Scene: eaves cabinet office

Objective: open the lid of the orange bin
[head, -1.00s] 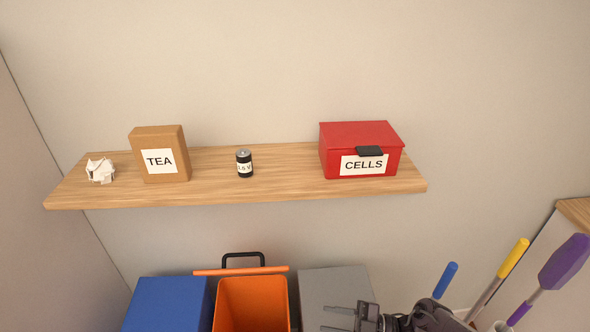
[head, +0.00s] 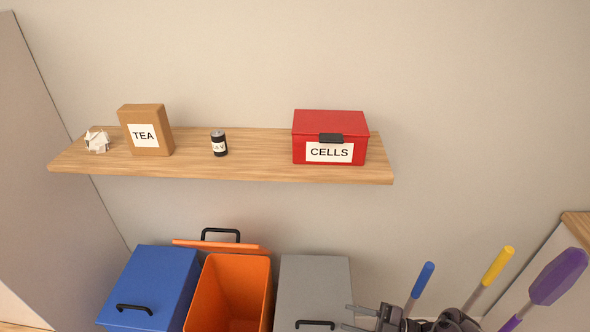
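The orange bin (head: 208,293) stands between a blue bin and a grey bin below the shelf. Its lid (head: 220,246) is swung up and back, standing behind the opening, with its black handle (head: 221,232) at the top. I can see into the orange interior. My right gripper (head: 350,318) is at the bottom of the view, in front of the grey bin's right edge, with its two fingers apart and nothing between them. It is to the right of the orange bin and not touching it. My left gripper does not show.
The blue bin (head: 158,278) and grey bin (head: 314,283) have shut lids. The wooden shelf (head: 255,168) above holds a crumpled paper (head: 97,141), a TEA box (head: 147,130), a battery (head: 219,144) and a red CELLS box (head: 331,126). Coloured handles (head: 498,264) stand at the right.

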